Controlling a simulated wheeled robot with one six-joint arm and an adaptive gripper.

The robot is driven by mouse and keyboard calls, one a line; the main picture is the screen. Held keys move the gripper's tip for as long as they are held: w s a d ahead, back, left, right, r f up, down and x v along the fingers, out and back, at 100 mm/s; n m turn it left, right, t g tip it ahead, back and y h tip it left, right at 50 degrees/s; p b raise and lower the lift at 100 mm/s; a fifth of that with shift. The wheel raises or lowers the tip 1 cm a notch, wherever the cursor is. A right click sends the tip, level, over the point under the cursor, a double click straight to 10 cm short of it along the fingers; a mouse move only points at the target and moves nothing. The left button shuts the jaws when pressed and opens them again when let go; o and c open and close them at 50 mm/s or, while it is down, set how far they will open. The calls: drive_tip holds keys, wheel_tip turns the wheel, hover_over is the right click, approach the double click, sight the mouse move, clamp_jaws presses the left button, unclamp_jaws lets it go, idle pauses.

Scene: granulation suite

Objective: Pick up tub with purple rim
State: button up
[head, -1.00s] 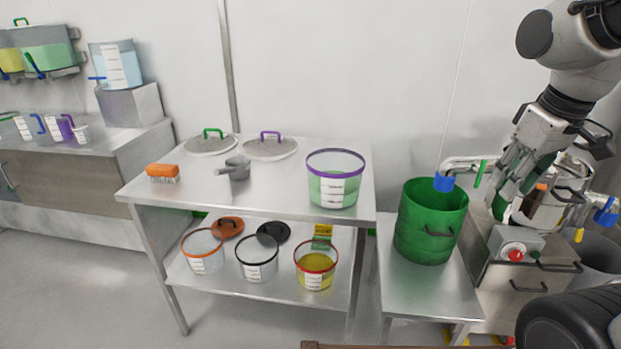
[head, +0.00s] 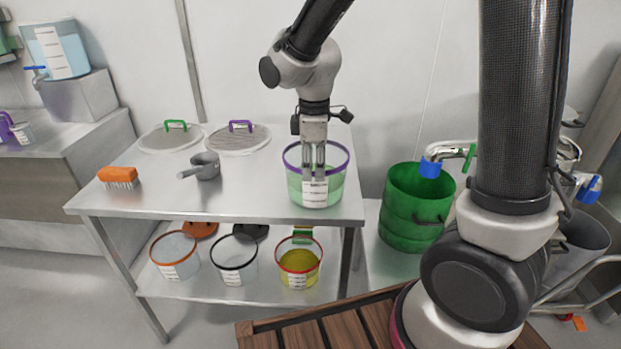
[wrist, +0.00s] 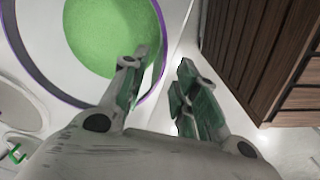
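The tub with the purple rim (head: 334,186) stands upright at the right front of the steel table, with green contents and a white label. My gripper (head: 314,174) points down at the tub's near side, its fingers overlapping the rim and wall in the head view. In the wrist view the tub (wrist: 105,35) fills the upper left. My gripper (wrist: 163,75) is open there, with a gap between its fingers. The left finger overlaps the tub's edge and the rim runs into the gap. The right finger is outside the tub. I cannot tell whether either finger touches it.
The table (head: 255,190) also holds a purple-handled lid (head: 238,142), a green-handled lid (head: 170,140), a grey scoop (head: 206,166) and an orange brush (head: 118,176). Orange-, black- and red-rimmed tubs stand on the lower shelf. A green drum (head: 400,205) stands to the right.

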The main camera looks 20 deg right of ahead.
sight(316, 193)
drive_tip(key=f, duration=0.5)
drive_tip(key=d+f, duration=0.1)
drive_tip(key=f, duration=0.1)
drive_tip(key=shift+w+f, duration=0.25)
drive_tip(key=shift+w, duration=0.1)
clamp_jaws()
